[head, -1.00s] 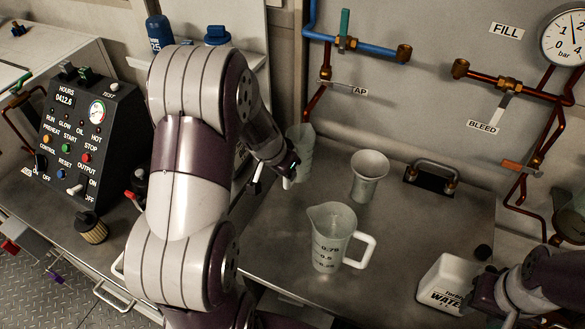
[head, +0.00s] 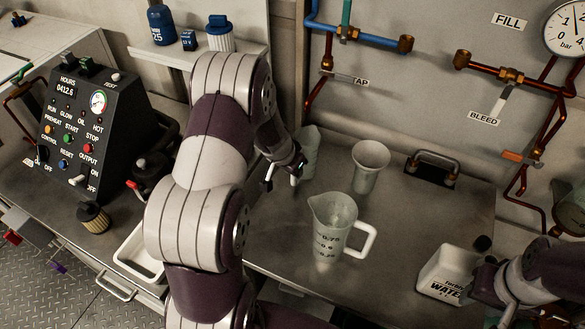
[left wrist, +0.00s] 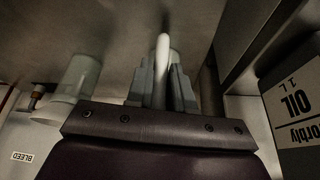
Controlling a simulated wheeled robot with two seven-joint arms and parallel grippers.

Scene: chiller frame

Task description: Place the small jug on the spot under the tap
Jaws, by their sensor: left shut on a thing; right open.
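A pale translucent small jug (head: 309,150) stands near the back of the steel worktop, left of a flared cup. My left gripper (head: 287,174) is at its near left side, partly covering it. In the left wrist view the left gripper (left wrist: 162,88) is shut on the jug's white handle (left wrist: 163,55); the jug's body is mostly hidden there. I cannot tell whether the jug touches the worktop. The tap (head: 327,68), a copper pipe with a TAP label, is on the back panel, above and right of the jug. My right gripper (head: 490,299) is open beside a white container.
A larger measuring jug (head: 334,229) and the flared cup (head: 370,168) stand on the worktop (head: 400,225). The white WATER container (head: 447,273) is at the right. An oil carton (left wrist: 292,105) shows in the left wrist view. A control box (head: 95,125) stands left.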

